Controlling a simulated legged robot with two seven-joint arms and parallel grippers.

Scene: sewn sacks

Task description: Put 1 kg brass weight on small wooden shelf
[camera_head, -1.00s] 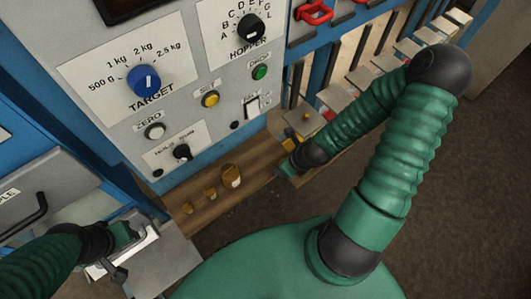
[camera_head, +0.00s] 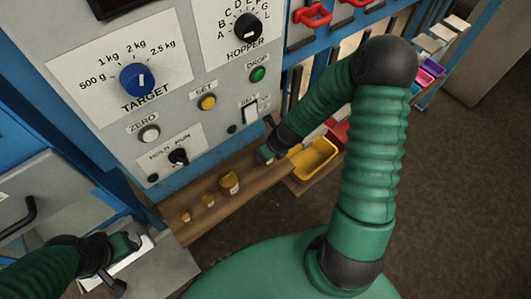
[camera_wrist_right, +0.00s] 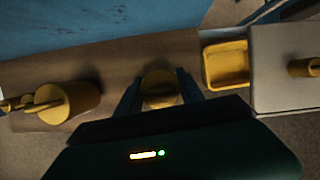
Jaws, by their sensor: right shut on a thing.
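The wooden shelf (camera_head: 203,224) is a long plank below the control panel. My right gripper (camera_head: 266,154) is at the plank's right end. In the right wrist view its fingers (camera_wrist_right: 158,92) are shut on a brass weight (camera_wrist_right: 158,86), with the wood behind it. Whether that weight touches the wood, I cannot tell; its marking is unreadable. My left gripper (camera_head: 132,242) is low at the left, by a white-edged thing; its fingers are unclear.
A yellow bin (camera_head: 315,158) stands right of the plank. In the right wrist view, another brass weight (camera_wrist_right: 305,67) is on a pale block (camera_wrist_right: 285,95) beside the yellow bin (camera_wrist_right: 226,65). The panel's dials and buttons rise behind the plank. Brown floor is open at right.

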